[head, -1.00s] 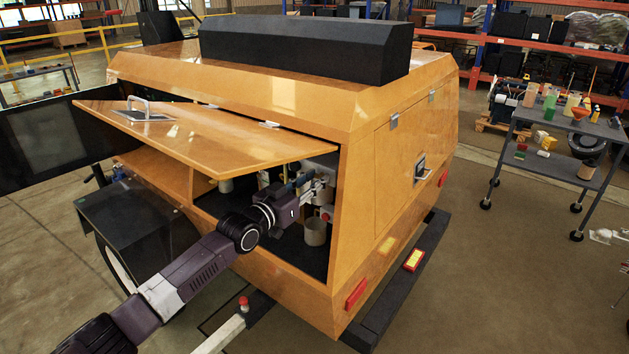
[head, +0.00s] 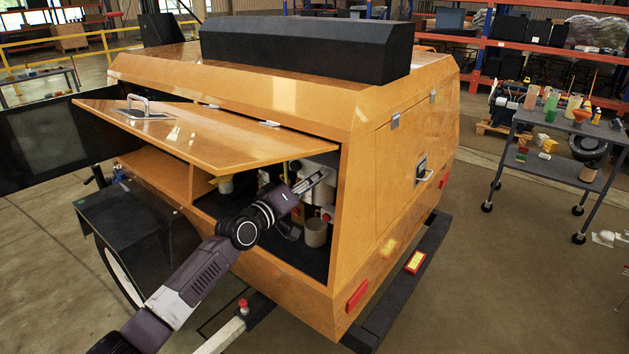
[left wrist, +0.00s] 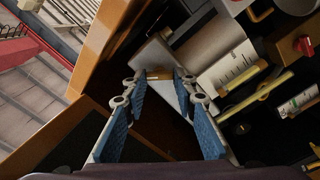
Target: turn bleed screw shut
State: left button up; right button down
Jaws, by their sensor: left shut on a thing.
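My left gripper (head: 318,177) reaches into the open side bay of the orange machine (head: 290,98), close to a pale cylinder near the right side of the opening. In the left wrist view its two blue-padded fingers (left wrist: 162,82) stand some way apart, with a small brass-coloured piece (left wrist: 165,95) between their tips. I take this piece for the bleed screw; its head and its turn position cannot be made out. In the head view the screw is too small to tell. My right gripper is not in view.
The raised door panel (head: 205,138) hangs over the bay, above my left arm. A grey cup (head: 316,232) stands in the bay below the gripper. The left wrist view shows a red knob (left wrist: 303,45) and a yellow rod (left wrist: 255,98) at right. A cart (head: 560,140) stands far right.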

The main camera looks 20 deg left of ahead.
pick_arm(q)
jog(key=shift+f+n+p, duration=0.15)
jog(key=shift+n+p, duration=0.7)
jog(key=shift+n, duration=3.05)
jog(key=o, duration=1.1)
jog(key=v, duration=1.2)
